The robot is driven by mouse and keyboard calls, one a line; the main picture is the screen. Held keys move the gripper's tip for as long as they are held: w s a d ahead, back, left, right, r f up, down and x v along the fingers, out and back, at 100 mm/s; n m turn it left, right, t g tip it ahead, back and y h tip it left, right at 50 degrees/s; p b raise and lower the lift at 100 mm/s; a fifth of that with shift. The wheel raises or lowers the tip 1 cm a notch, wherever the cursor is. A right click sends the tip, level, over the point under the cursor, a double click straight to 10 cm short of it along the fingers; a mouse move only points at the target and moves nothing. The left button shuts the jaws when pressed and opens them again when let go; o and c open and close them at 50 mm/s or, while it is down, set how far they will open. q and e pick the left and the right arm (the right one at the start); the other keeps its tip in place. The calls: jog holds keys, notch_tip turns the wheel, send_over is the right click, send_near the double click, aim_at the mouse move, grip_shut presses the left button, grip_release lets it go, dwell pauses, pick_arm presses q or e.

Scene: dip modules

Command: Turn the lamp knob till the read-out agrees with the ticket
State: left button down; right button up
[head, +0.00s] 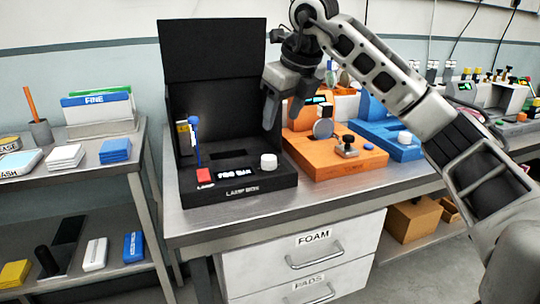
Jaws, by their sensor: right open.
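The black lamp box (181,192) stands on the metal bench with a tall black back panel. A white round lamp knob (268,161) is on the right of its top. The lit read-out (235,172) is left of the knob; its white characters are too small to read surely. My right gripper (282,118) points down, open and empty, above and behind the knob, apart from it. A small yellow and white card (184,138) is at the box's left side; I cannot tell whether it is the ticket. My left gripper is out of view.
A blue-topped stick (194,122) and a red switch (204,175) are on the box's left. An orange module (330,170) and a blue one (402,152) stand to the right. A side shelf (75,178) with colored pads is at left. The bench front is clear.

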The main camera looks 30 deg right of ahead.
aim_at(269, 157)
jog(key=x, duration=1.1)
jog(key=shift+w+f, duration=0.1)
jog(key=shift+f, duration=0.3)
jog(key=shift+c, duration=0.3)
jog(key=c, duration=0.9)
